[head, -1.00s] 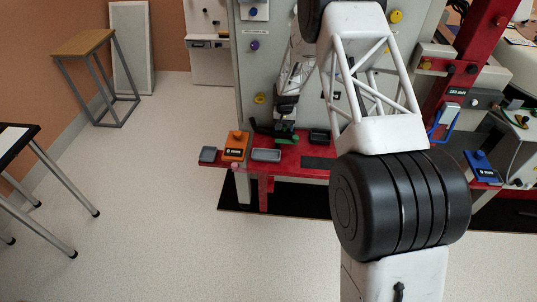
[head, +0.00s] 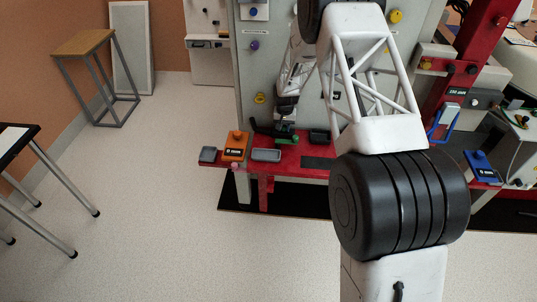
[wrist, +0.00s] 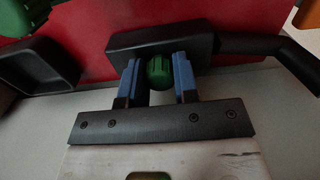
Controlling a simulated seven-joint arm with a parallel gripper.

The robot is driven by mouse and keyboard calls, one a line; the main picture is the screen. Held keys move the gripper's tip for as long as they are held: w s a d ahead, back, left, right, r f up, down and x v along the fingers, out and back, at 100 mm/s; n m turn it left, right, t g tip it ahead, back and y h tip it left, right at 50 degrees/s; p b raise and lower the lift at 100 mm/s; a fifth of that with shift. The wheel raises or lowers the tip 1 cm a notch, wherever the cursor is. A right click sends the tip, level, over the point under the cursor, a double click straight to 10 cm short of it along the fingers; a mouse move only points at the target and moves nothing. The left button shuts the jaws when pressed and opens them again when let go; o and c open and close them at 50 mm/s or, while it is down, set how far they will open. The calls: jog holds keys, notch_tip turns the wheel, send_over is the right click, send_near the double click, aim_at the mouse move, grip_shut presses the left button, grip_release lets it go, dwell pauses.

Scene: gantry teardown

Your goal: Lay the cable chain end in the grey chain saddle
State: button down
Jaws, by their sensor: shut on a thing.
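In the wrist view, my gripper (wrist: 158,80) has its two blue fingers closed around a round green knob (wrist: 160,70). The knob sits against a black block (wrist: 160,42), and a dark bent arm-like piece (wrist: 268,46) runs off to its right; this looks like the cable chain end. In the head view my gripper (head: 284,121) is small, above the red bench, with a green piece (head: 288,139) beneath it. A shallow grey tray (head: 266,155) on the bench may be the chain saddle, but I cannot tell for sure. Contact between block and bench is unclear.
The red bench (head: 300,170) also carries an orange block (head: 236,146), a small grey block (head: 208,155) and a black tray (head: 319,135). A dark open tray (wrist: 42,66) is left of the block in the wrist view. A blue block (head: 482,166) stands at right.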

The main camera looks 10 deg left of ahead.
jog(key=shift+r, duration=0.2)
jog(key=shift+r, duration=2.85)
jog(key=s+a, duration=0.3)
jog(key=s, duration=0.4)
jog(key=s+a+r, duration=0.1)
jog(key=s+a, duration=0.2)
jog(key=s, duration=0.4)
jog(key=shift+a+r, duration=0.25)
jog(key=shift+r, duration=0.05)
jog(key=shift+f, duration=0.1)
jog(key=shift+f, duration=1.95)
jog(key=shift+f, duration=0.3)
jog(key=shift+f, duration=0.8)
